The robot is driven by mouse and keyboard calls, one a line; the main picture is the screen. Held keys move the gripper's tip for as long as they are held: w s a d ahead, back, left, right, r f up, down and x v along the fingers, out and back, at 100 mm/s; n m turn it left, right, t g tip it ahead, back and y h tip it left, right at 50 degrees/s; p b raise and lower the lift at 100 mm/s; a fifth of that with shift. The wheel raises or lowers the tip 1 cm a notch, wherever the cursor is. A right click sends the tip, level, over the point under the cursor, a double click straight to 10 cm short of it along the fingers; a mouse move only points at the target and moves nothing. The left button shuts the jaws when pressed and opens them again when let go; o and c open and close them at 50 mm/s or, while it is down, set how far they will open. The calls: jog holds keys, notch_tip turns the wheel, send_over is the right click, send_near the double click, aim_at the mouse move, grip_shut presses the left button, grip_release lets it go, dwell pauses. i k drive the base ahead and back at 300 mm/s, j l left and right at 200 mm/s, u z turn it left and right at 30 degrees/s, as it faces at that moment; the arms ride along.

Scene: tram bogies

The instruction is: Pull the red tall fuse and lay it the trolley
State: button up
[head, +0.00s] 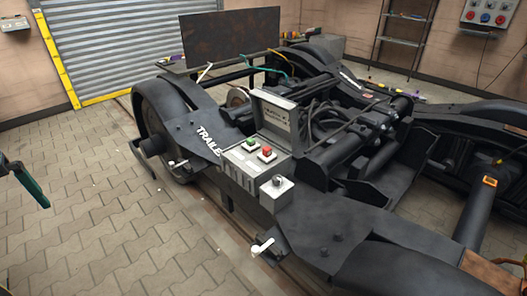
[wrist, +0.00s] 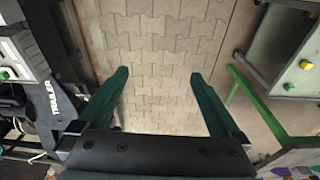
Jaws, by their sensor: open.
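A red block (head: 266,153), seemingly the red fuse, stands on the grey fuse box (head: 240,172) on the dark bogie in the head view. A green one (head: 250,143) sits beside it, to its left. The box's lid (head: 277,120) stands open behind them. My gripper is open and empty, its two dark green fingers (wrist: 158,78) spread over bare paving in the wrist view. Part of it shows at the left edge of the head view (head: 25,182), well apart from the fuses. A green-framed structure (wrist: 240,90) at the right of the wrist view may be the trolley; I cannot tell.
The bogie (head: 340,225) fills the middle and right of the head view. A grey block with a round knob (head: 278,183) stands in front of the fuses. A white-handled lever (head: 262,247) sticks out near the front. The paved floor (head: 90,215) at left is clear.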

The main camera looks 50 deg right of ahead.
aim_at(267, 150)
jog(key=z, duration=0.25)
jog(key=i+z, duration=0.15)
jog(key=z, duration=0.2)
jog(key=i+z, duration=0.4)
jog(key=z, duration=0.25)
jog(key=i+j+z, duration=0.2)
jog(key=i+j, duration=0.25)
jog(key=i, duration=0.3)
jog(key=i+j+z, duration=0.25)
jog(key=i+j, duration=0.25)
jog(key=i, duration=0.2)
